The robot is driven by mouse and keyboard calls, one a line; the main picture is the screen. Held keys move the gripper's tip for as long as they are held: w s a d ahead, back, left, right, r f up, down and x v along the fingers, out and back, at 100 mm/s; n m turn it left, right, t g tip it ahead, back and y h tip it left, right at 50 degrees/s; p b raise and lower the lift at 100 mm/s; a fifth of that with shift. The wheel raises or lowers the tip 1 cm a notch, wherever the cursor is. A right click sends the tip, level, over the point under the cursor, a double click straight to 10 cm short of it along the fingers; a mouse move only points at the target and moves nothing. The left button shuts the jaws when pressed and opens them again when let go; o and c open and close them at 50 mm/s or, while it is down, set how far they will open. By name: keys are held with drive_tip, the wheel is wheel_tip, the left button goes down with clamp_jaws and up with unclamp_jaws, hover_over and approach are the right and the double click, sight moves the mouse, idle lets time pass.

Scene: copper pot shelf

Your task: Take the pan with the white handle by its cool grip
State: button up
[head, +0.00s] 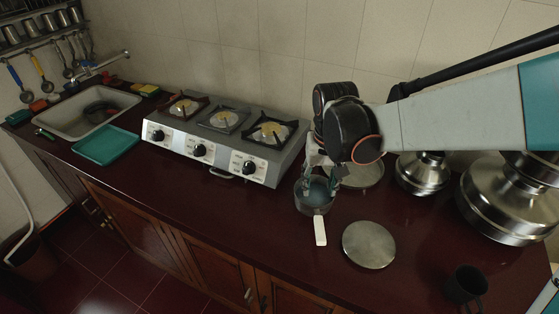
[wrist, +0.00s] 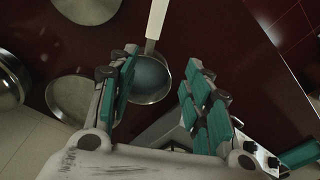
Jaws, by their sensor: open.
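The pan (head: 312,203) with the white handle sits on the dark red counter, right of the stove. Its white handle (head: 320,230) points towards the front edge of the counter. My gripper (head: 321,181) is open and empty, pointing down over the pan's bowl, not over the handle. In the wrist view the bowl (wrist: 150,78) shows between my spread fingers (wrist: 161,62), and the handle (wrist: 157,18) runs up past the fingertips to the top edge. Part of the bowl's rim is hidden by a finger. I cannot tell the exact height gap.
A round metal lid (head: 369,245) lies just right of the handle. Another round metal piece (head: 367,174) lies behind the pan. Steel pots (head: 423,176) and a dark mug (head: 466,286) stand farther right. The three-burner stove (head: 225,142) is close on the left. The counter front of the handle is clear.

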drive_tip(key=s+d+f, duration=0.1)
drive_tip(key=s+f, duration=0.1)
drive_tip(key=s, duration=0.1)
drive_tip(key=b, duration=0.6)
hover_over(320, 226)
drive_tip(key=shift+g, duration=0.4)
drive_tip(key=f, duration=0.7)
drive_tip(key=shift+a+f, duration=0.2)
drive_tip(key=shift+f, duration=0.2)
drive_tip(key=shift+s+d+f+b, duration=0.1)
drive_tip(key=shift+d+f+b, duration=0.05)
drive_tip(key=shift+f+b, duration=2.3)
drive_tip(key=shift+f+p, duration=0.35)
drive_tip(key=shift+p, duration=0.15)
drive_tip(key=shift+c, duration=0.2)
clamp_jaws()
